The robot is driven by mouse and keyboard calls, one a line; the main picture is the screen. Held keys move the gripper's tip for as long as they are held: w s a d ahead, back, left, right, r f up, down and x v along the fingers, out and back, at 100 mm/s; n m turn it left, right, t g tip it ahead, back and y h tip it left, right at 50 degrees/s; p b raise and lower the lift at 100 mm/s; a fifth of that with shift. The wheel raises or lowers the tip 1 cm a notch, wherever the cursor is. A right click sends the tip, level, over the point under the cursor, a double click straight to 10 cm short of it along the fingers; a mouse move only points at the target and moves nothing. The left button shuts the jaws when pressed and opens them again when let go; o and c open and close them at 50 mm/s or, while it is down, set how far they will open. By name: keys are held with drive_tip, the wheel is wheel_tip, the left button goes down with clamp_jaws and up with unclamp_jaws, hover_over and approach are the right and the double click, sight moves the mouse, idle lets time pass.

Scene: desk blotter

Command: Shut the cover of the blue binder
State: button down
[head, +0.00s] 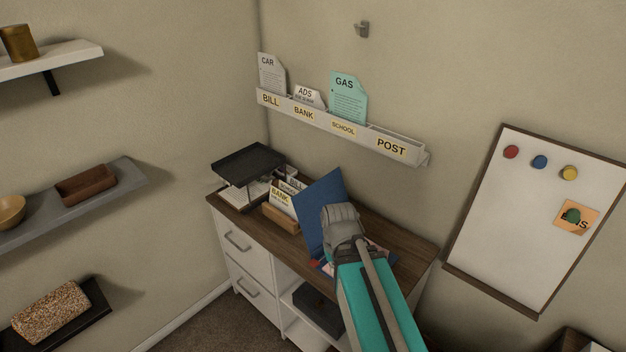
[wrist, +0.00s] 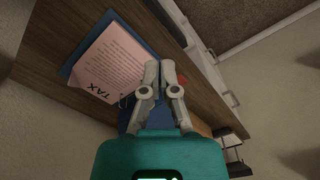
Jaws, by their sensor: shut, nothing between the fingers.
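The blue binder lies open on the wooden desk top, its blue cover (head: 320,208) standing up, tilted, in the head view. In the wrist view, a pink sheet marked TAX (wrist: 108,68) lies on the binder's blue base (wrist: 133,35). My gripper (head: 342,218) is in front of the raised cover in the head view and hides part of the binder.
A wooden card holder (head: 282,217) and a black tray rack (head: 248,162) stand left of the binder. A small red thing (wrist: 182,79) lies beside the binder. A wall rack (head: 340,127) with papers hangs above, and a whiteboard (head: 520,220) hangs to the right.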

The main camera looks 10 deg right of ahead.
drive_tip(key=shift+a, duration=0.35)
drive_tip(key=shift+w, duration=0.1)
drive_tip(key=w+a+r+n+p, duration=0.1)
drive_tip(key=w+r+p, duration=0.4)
drive_tip(key=w, duration=0.5)
drive_tip(key=w+a+r+n+p, duration=0.1)
drive_tip(key=w+r+n+p, duration=0.3)
drive_tip(key=w, duration=0.7)
drive_tip(key=w+a+r+n+p, duration=0.1)
drive_tip(key=w+r+n+p, duration=0.1)
drive_tip(key=w+r+p, duration=0.4)
drive_tip(key=w+r, duration=0.1)
drive_tip(key=w, duration=0.3)
drive_tip(key=shift+w+a+p, duration=0.25)
drive_tip(key=shift+w+p, duration=0.05)
drive_tip(key=shift+p, duration=0.1)
drive_tip(key=shift+f, duration=0.2)
wheel_tip(320, 180, down, 10)
drive_tip(key=b, duration=1)
drive_tip(key=shift+s+d+r+p, duration=0.45)
drive_tip(key=shift+s+d, duration=0.2)
drive_tip(key=shift+s, duration=0.25)
drive_tip(key=shift+s+d+r+p, duration=0.3)
drive_tip(key=shift+s+d+r, duration=0.15)
drive_tip(key=shift+s+d, duration=0.3)
